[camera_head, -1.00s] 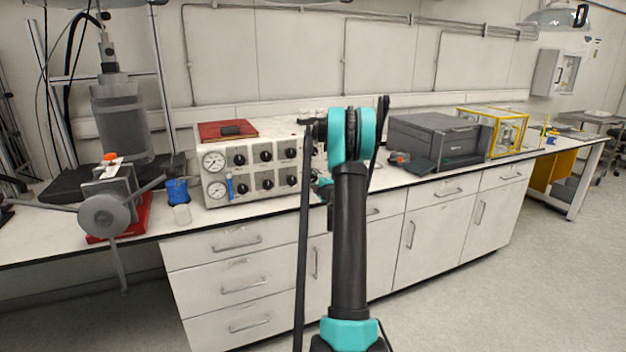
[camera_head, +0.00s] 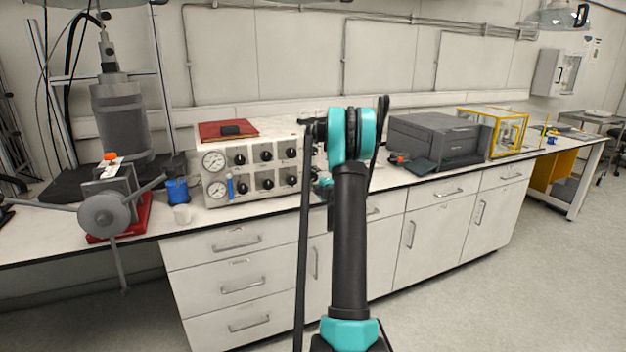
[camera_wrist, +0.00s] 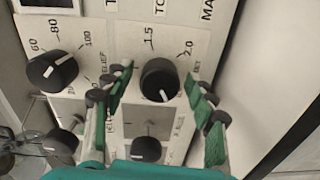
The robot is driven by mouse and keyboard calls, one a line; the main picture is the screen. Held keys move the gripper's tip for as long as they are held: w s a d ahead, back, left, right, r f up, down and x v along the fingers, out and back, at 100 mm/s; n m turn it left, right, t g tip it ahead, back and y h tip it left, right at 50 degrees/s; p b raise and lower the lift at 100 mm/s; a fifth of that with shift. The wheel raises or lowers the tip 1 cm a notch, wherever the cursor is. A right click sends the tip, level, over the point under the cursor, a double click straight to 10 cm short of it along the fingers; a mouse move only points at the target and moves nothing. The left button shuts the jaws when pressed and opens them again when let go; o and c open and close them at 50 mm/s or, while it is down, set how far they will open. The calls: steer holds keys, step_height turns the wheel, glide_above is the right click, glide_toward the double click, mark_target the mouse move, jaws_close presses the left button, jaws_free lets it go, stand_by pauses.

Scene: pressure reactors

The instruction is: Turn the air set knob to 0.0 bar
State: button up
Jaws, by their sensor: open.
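In the wrist view a black round knob (camera_wrist: 160,80) with a white pointer line stands on the pale panel, below printed marks 1.5 and 2.0. Its pointer is toward the bottom of the picture, away from those marks. The small label beside it is only partly readable, and the rest of its scale is hidden. My gripper (camera_wrist: 159,76) is open, with one green finger on each side of this knob. I cannot tell whether either finger touches it. In the head view the control box (camera_head: 250,200) shows dials and several knobs; my arm hides the gripper and part of the box.
In the wrist view another knob (camera_wrist: 52,71), with marks 60, 80 and 100, sits left of my left finger. Smaller knobs (camera_wrist: 146,149) are below. In the head view a red item (camera_head: 228,131) lies on the box, and a grey machine (camera_head: 435,140) stands right.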

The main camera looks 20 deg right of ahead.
steer(key=s, duration=1.2)
steer(key=shift+d, duration=0.2)
steer(key=s+n, duration=0.3)
steer(key=n, duration=1.1)
steer(key=s+n, duration=0.2)
steer(key=n, duration=1.3)
steer(key=w, duration=1.6)
steer(key=shift+w+a, duration=0.2)
steer(key=shift+w, duration=0.2)
